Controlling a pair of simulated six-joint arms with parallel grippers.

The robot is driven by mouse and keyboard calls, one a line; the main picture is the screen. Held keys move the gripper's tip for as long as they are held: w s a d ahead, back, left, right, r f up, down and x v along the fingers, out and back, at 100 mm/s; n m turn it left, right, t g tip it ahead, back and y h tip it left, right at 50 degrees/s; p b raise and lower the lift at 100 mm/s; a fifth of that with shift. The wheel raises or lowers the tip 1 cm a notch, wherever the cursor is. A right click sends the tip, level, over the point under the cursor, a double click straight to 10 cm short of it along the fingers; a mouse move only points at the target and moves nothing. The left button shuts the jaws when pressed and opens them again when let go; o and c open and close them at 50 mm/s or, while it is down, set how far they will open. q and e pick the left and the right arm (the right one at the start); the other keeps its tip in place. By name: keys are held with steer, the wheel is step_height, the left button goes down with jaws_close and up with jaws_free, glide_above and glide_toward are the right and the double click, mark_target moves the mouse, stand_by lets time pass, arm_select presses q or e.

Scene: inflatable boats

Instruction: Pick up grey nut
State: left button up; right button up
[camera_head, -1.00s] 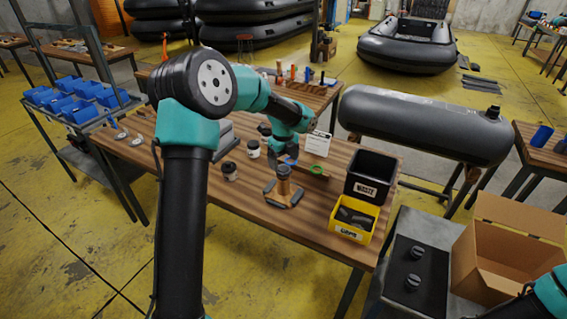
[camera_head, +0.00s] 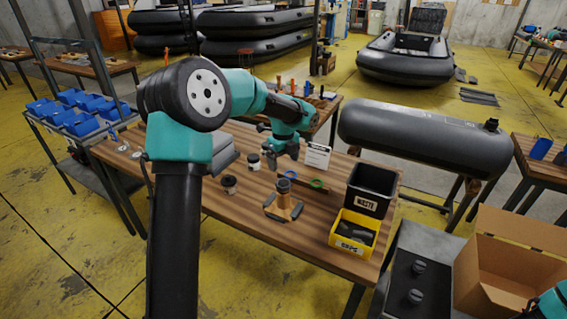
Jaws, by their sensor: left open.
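My right gripper is out of view; only a teal piece of my right arm shows at the bottom right corner.
On the workbench (camera_head: 240,208) are blue (camera_head: 290,175) and green (camera_head: 316,184) rings, small jars (camera_head: 229,184), a white sign (camera_head: 317,156), a black waste bin (camera_head: 371,190) and a yellow bin (camera_head: 351,236). A grey cart with dark knobs (camera_head: 415,296) and an open cardboard box (camera_head: 508,262) stand at right.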

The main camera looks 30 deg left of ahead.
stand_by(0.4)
arm_select(q)
steer(key=r+n, duration=0.2)
steer(key=n, duration=0.1)
steer(key=r+n, duration=0.6)
steer(key=shift+d, duration=0.4)
glide_above(285, 183)
step_height(285, 183, down, 12)
steer(key=shift+f, duration=0.1)
stand_by(0.4)
steer(key=shift+w+f, duration=0.15)
steer(key=shift+f, duration=2.45)
steer(key=shift+c, duration=0.5)
